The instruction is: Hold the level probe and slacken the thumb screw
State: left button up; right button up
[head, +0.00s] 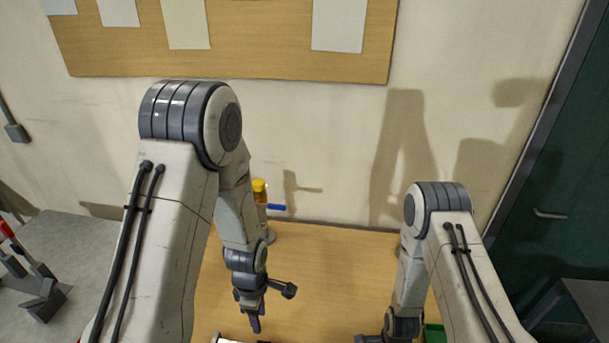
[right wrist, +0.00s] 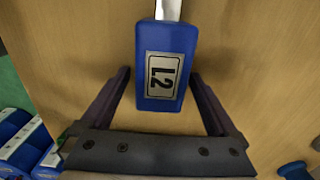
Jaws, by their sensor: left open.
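A blue handle labelled L2 (right wrist: 165,75) on a bright metal strip (right wrist: 168,8) shows in the right wrist view; it appears to be the level probe. My right gripper (right wrist: 160,95) is open, with one finger on each side of the handle and visible gaps between. In the head view my left gripper (head: 255,318) is open and points down over the table, with no thing seen in it. The right gripper is mostly cut off at the bottom of the head view. I cannot make out the thumb screw for certain.
The wooden table (head: 325,265) is clear between my arms. A yellow-capped bottle (head: 260,188) with a blue piece (head: 277,207) stands behind my left arm. In the right wrist view, blue-and-white blocks (right wrist: 22,140) lie left and a blue knob (right wrist: 294,170) lower right.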

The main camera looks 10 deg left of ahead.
notch_tip(320, 180, up, 12)
dwell(0.7)
pick_arm(q)
jog(key=s+d+r+m+b, duration=0.4)
jog(key=d+r+m+b, duration=0.3)
jog(key=m, duration=0.4)
pick_arm(e)
jog(key=s+a+r+n+p, duration=0.1)
jog(key=s+a+r+n, duration=0.1)
jog(key=a+r+n, duration=0.8)
pick_arm(q)
jog(key=s+d+r+m+b, duration=0.2)
jog(key=s+m, duration=0.3)
jog(key=m, duration=0.2)
jog(key=s+d+r+m+h+b, duration=0.1)
jog(key=s+d+r+m+b, duration=0.1)
jog(key=s+m, duration=0.4)
jog(key=shift+s+d+m+b, duration=0.15)
jog(key=shift+d+m+b, duration=0.15)
jog(key=shift+m, duration=0.5)
pick_arm(e)
jog(key=s+r+n, duration=0.3)
jog(key=s+n, duration=0.3)
jog(key=n, duration=0.1)
jog(key=s+a+r+n+y, duration=0.1)
jog(key=s+r+n, duration=0.2)
jog(key=s+n, duration=0.4)
jog(key=shift+r+n, duration=0.35)
jog(key=shift+n, duration=0.35)
